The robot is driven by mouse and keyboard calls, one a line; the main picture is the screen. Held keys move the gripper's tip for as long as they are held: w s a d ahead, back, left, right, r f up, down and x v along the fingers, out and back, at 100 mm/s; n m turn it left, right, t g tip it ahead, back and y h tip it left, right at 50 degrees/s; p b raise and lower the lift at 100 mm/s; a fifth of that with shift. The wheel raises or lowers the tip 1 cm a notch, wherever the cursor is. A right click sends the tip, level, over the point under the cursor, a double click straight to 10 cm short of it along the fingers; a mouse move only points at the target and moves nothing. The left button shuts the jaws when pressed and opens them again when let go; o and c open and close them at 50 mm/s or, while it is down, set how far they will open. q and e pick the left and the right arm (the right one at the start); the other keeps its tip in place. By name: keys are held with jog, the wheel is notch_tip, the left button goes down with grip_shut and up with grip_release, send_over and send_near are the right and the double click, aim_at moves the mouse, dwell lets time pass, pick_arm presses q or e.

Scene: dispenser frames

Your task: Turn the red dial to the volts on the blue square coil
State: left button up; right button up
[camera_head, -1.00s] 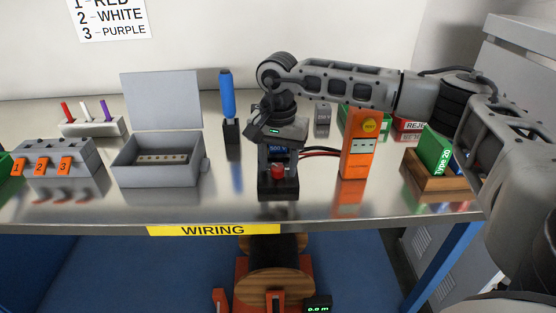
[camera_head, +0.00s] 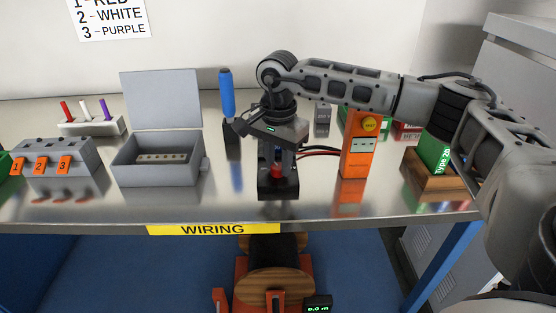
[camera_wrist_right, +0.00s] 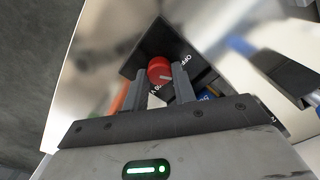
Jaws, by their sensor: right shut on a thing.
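The red dial (camera_head: 277,173) sits on a black power unit (camera_head: 278,189) near the middle of the steel bench. In the right wrist view the red dial (camera_wrist_right: 159,70) has a white pointer line, and part of the word "OFF" shows beside it. My right gripper (camera_wrist_right: 160,74) is shut on the dial, one finger on each side. In the head view my right gripper (camera_head: 277,160) reaches down over the unit and hides its display. A bit of the blue display (camera_wrist_right: 206,97) shows in the wrist view, its reading cut off. I cannot make out a blue square coil. My left gripper is not in view.
An orange tester (camera_head: 357,145) stands just right of the unit, with red and black wires behind. A blue-handled tool (camera_head: 227,92) stands to the left, beside an open grey box (camera_head: 158,178). A green "Type 20" card (camera_head: 433,152) stands in a wooden holder at right.

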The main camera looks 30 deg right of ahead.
jog(key=m, duration=0.3)
jog(key=shift+m, duration=0.4)
jog(key=m, duration=0.3)
jog(key=shift+m, duration=0.3)
jog(key=m, duration=0.4)
jog(key=shift+s+r, duration=0.1)
jog(key=shift+m, duration=1.4)
jog(key=o, duration=1)
